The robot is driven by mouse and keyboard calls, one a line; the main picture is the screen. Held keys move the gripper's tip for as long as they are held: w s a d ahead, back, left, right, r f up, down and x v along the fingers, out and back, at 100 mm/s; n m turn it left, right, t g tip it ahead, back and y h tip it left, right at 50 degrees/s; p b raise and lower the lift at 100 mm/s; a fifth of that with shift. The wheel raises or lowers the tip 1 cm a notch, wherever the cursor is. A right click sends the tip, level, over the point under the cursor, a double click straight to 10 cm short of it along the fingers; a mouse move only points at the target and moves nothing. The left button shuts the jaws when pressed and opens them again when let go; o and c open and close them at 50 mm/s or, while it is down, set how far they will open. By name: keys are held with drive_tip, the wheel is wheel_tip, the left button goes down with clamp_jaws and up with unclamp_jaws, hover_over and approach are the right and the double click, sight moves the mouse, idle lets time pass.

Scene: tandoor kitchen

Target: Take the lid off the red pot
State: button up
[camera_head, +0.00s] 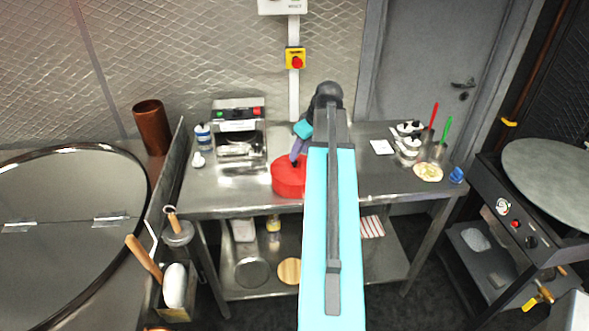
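The red pot (287,179) stands on the steel worktable, near the middle, left of my arm. Its top looks red and flat, and I cannot make out a separate lid edge or knob. My gripper (296,160) points down at the top of the pot, with its purple part just above or touching it. My arm hides the pot's right side. The fingertips are too small and partly hidden to tell whether they are open or shut.
A steel machine (239,140) stands behind and left of the pot. White-topped jars (407,150), a steel cup with red and green handles (437,150) and a plate (428,172) are at the right. The steel worktable (385,188) has free room right of my arm.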

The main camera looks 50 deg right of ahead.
sight(296, 162)
drive_tip(key=shift+p+x, duration=0.95)
drive_tip(key=shift+x, duration=0.3)
drive_tip(key=shift+p+x, duration=0.45)
drive_tip(key=shift+x, duration=0.9)
drive_tip(key=shift+c, duration=0.5)
clamp_jaws()
